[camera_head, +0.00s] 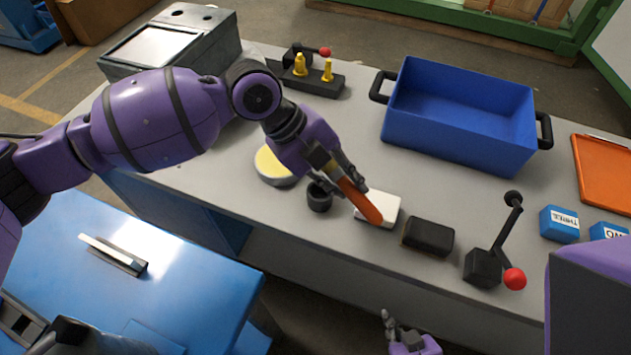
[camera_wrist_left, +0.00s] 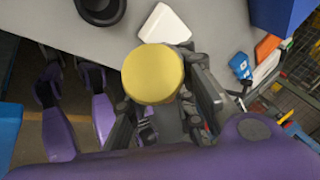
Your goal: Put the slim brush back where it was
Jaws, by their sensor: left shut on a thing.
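The slim brush (camera_head: 362,203) shows as an orange-brown stick in my left gripper (camera_head: 340,178), which is shut on it. It is tilted, its orange end pointing down and right in front of a white block. In the left wrist view a yellow round end (camera_wrist_left: 152,75), apparently of the held thing, covers part of the fingers of my left gripper (camera_wrist_left: 165,105). A small black cup (camera_head: 319,196) stands just left of the brush, also in the wrist view (camera_wrist_left: 100,8). My right gripper (camera_head: 405,330) is low at the bottom edge, its jaw opening unclear.
The white block (camera_head: 384,208), a black block (camera_head: 428,236) and a red-knobbed lever (camera_head: 484,266) line the grey table's front. A yellow-topped round tin (camera_head: 268,170) is left of the cup. A blue bin (camera_head: 460,145) and a black stand (camera_head: 315,80) with yellow pieces are behind.

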